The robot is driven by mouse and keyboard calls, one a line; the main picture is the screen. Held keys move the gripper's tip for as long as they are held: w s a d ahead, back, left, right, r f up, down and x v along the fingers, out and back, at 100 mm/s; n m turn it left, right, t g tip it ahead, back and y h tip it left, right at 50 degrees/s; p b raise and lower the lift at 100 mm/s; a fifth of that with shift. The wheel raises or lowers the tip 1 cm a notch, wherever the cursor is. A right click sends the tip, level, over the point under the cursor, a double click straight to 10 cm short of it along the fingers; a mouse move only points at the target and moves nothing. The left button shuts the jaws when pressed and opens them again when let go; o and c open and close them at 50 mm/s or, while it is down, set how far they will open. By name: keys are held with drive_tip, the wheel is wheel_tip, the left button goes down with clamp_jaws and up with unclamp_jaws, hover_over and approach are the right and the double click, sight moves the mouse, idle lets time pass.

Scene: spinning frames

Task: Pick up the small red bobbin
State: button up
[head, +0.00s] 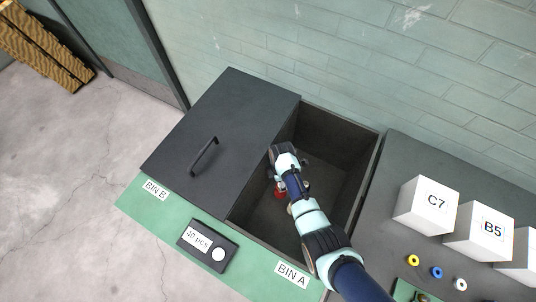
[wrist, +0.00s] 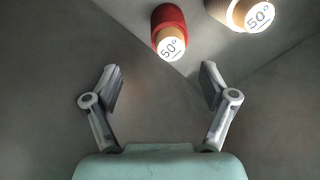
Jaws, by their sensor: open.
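The red bobbin (wrist: 168,18) lies in the open bin, at the top of the wrist view, with a pale end marked "50°". It also shows in the head view (head: 280,193), partly hidden by my arm. My gripper (wrist: 160,76) is open and empty, its two fingers spread. The red bobbin is beyond the fingertips, slightly right of the middle between them, and not touched. A second bobbin (wrist: 236,12), tan and pale and also marked "50°", lies to its right, cut off by the frame's top edge.
Bin A (head: 345,212) is open with dark walls around my arm. A dark lid with a handle (head: 204,155) covers Bin B on the left. White blocks (head: 427,207) and small coloured rings (head: 414,260) stand at the right.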

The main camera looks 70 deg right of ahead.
drive_tip(key=f, duration=0.1)
drive_tip(key=s+f+b, duration=0.1)
drive_tip(key=f, duration=0.1)
drive_tip(key=shift+s, duration=0.2)
wheel_tip(320, 180, down, 5)
drive_tip(key=b, duration=0.3)
drive_tip(key=shift+a, duration=0.15)
drive_tip(key=c, duration=1.4)
drive_tip(key=shift+r, duration=0.1)
wheel_tip(320, 180, up, 20)
drive_tip(key=p, duration=0.8)
drive_tip(key=shift+p, duration=0.4)
